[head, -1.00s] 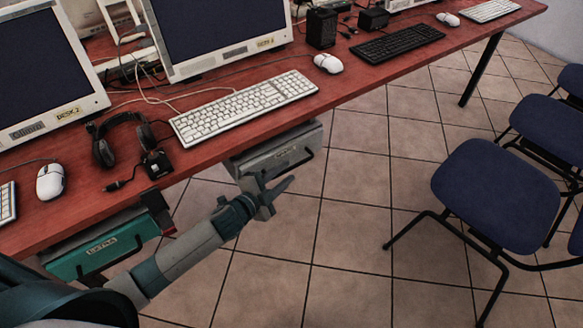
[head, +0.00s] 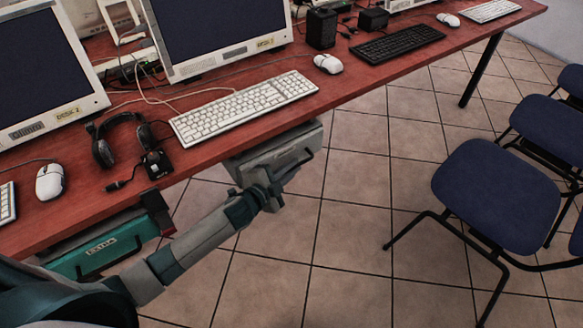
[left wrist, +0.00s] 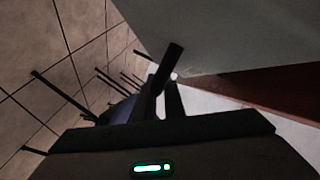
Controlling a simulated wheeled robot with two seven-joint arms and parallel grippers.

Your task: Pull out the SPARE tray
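The grey tray (head: 262,158) hangs under the desk's front edge, below the white keyboard. Its front label is hidden or unreadable behind my gripper, so I cannot confirm that it reads SPARE. Its dark handle (head: 310,156) shows at the right of its front. My left gripper (head: 285,178) is at the tray's front, by the handle. In the left wrist view, its dark fingers (left wrist: 162,100) are close together beside a dark bar and the grey surface (left wrist: 235,38). Whether they grip the handle is unclear. My right gripper is out of view.
A green tray (head: 78,262) labelled EXTRA hangs farther left under the red desk (head: 225,150). A headset (head: 102,150) and a small black box (head: 156,164) lie near the desk edge. Blue chairs (head: 490,195) stand right; tiled floor (head: 345,240) between is clear.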

